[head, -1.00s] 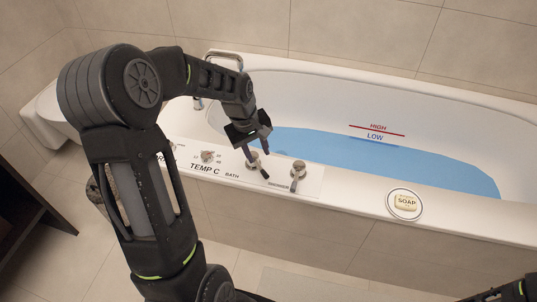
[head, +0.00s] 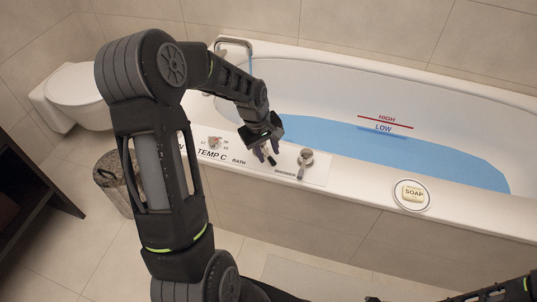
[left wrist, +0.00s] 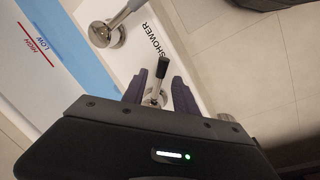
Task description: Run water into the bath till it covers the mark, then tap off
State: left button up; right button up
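The bath (head: 455,110) holds blue water (head: 340,143). On its far wall, the water's edge lies about at the blue LOW line, just under the LOW label (head: 384,128); the red HIGH line (head: 386,122) is above water. A thin bluish streak shows below the spout (head: 234,42), perhaps running water. My left gripper (head: 268,150) is at the BATH tap on the rim. In the left wrist view its fingers (left wrist: 158,92) stand apart on either side of the black-tipped lever (left wrist: 162,68), with gaps visible. My right gripper is not visible; only dark arm parts show at bottom right.
The SHOWER tap (head: 305,160) stands close right of my left gripper; its knob also shows in the left wrist view (left wrist: 105,34). The TEMP C dial (head: 214,143) is left. Soap (head: 413,194) lies on the rim. A bin (head: 112,180) and toilet (head: 80,95) stand left.

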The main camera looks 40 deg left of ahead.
pick_arm(q)
jog(key=shift+w+f, duration=0.15)
jog(key=shift+f, duration=0.7)
jog(key=shift+c, duration=0.5)
grip_shut()
dwell(0.3)
